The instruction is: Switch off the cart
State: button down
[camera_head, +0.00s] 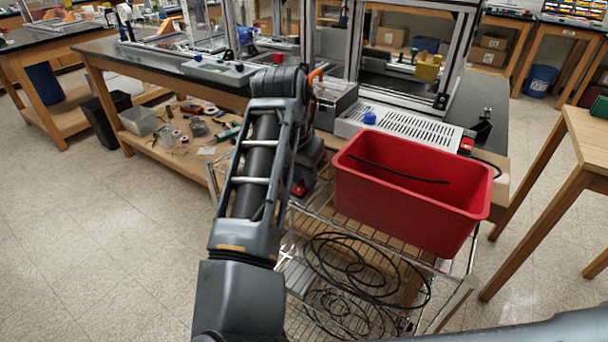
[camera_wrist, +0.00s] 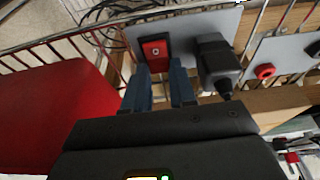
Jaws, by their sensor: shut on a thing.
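The red rocker switch (camera_wrist: 155,50) sits in a black surround on a grey plate (camera_wrist: 190,28) on the cart in the wrist view. My gripper (camera_wrist: 160,72) has its two blue-grey fingers at the near edge of the switch, one toward each side, shut on it. Whether the rocker is pressed in is not clear. A black plug (camera_wrist: 215,62) stands on the same plate, just right of the fingers. In the head view the wire cart (camera_head: 440,305) stands before the bench; my arm hides the switch and gripper there.
A red bin (camera_head: 410,195) rests on the cart, and it also fills the left of the wrist view (camera_wrist: 55,115). Black cable coils (camera_head: 365,270) lie on the lower shelf. A second plate with a red round button (camera_wrist: 265,71) is at right. A wooden table (camera_head: 550,180) stands right; floor at left is clear.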

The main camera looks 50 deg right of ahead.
aim_at(297, 191)
jog(key=c, duration=1.2)
grip_release()
jog(key=shift+r, duration=0.1)
jog(key=v, duration=0.7)
jog(key=shift+r, duration=0.3)
jog(key=shift+a, duration=0.15)
